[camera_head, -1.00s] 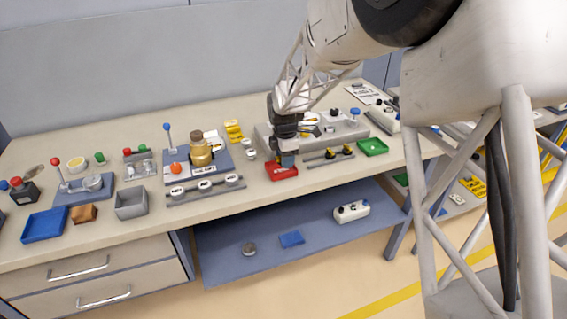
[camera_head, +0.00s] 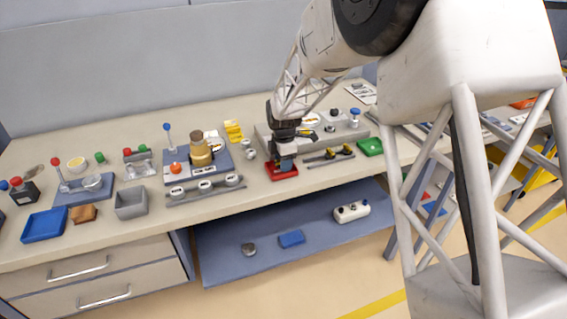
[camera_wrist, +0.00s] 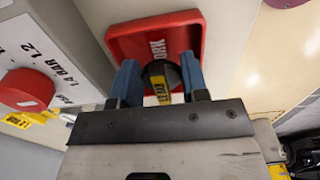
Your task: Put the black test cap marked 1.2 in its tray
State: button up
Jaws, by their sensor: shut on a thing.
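A black cap with a yellow label (camera_wrist: 160,80) is between the blue fingers of my gripper (camera_wrist: 160,84) in the wrist view. I cannot read its label clearly. A red tray with the letters "WORK" (camera_wrist: 194,29) lies right behind the cap in that view. In the head view, my gripper (camera_head: 286,158) points down over the red tray (camera_head: 275,174) near the bench's front edge. The cap itself is hidden there by the gripper. The fingers are shut on the cap. I cannot tell whether the cap touches the tray floor.
A grey unit with a red knob (camera_wrist: 26,90) and "1.2" and "1.4 BAR" markings stands close at the left in the wrist view. In the head view, a rack with yellow-marked caps (camera_head: 329,156) and a green tray (camera_head: 370,147) lie to the right.

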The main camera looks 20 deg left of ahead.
jog(key=shift+f, duration=0.35)
jog(key=shift+f, duration=0.1)
jog(key=o, duration=0.5)
jog(key=shift+o, duration=0.2)
notch_tip(320, 180, up, 12)
dwell(0.6)
dwell(0.3)
jog(key=shift+d, duration=0.1)
dwell(0.4)
